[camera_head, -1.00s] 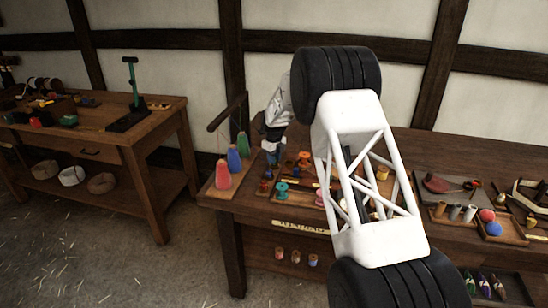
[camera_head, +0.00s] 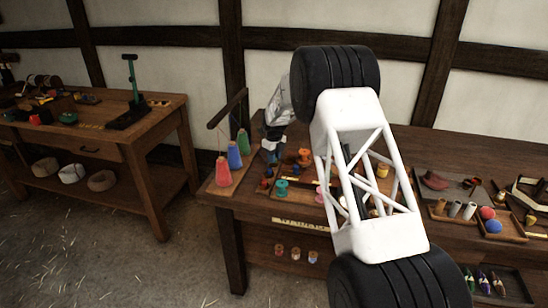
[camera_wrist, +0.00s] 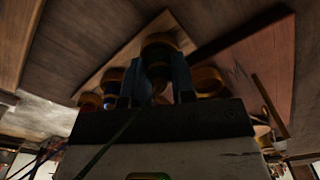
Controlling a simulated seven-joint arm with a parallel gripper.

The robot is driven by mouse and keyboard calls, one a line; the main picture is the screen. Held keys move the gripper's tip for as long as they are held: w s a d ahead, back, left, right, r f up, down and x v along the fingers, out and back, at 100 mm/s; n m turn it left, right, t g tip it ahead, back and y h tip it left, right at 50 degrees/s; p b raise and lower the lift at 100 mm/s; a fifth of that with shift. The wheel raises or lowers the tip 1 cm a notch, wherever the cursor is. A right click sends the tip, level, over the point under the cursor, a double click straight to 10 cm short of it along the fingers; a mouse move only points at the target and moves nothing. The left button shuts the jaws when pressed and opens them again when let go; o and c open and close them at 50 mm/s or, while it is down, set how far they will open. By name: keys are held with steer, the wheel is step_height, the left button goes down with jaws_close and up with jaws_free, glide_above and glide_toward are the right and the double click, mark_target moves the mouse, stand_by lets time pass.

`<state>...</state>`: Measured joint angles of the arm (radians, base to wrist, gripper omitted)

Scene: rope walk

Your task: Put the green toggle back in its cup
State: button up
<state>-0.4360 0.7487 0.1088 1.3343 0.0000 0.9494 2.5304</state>
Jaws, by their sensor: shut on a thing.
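My gripper (camera_head: 271,153) is at the left end of the workbench, low over the small cups, just right of the cone spools. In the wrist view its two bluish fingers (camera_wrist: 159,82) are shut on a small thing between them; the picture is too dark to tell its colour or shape. A round dark piece with a brassy band (camera_wrist: 160,43) shows by the fingertips, and another brassy round piece (camera_wrist: 208,80) stands to the right. Small dark red and blue cups (camera_head: 266,184) show below the gripper in the head view. I cannot make out the green toggle clearly.
Red (camera_head: 223,173), blue (camera_head: 235,156) and green (camera_head: 243,139) cone spools stand close left of the gripper. My white arm link hides the bench's middle.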

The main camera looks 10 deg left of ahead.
steer(key=o, duration=0.8)
steer(key=shift+o, duration=0.5)
steer(key=o, duration=0.3)
steer(key=shift+r, duration=0.1)
steer(key=shift+r, duration=3.9)
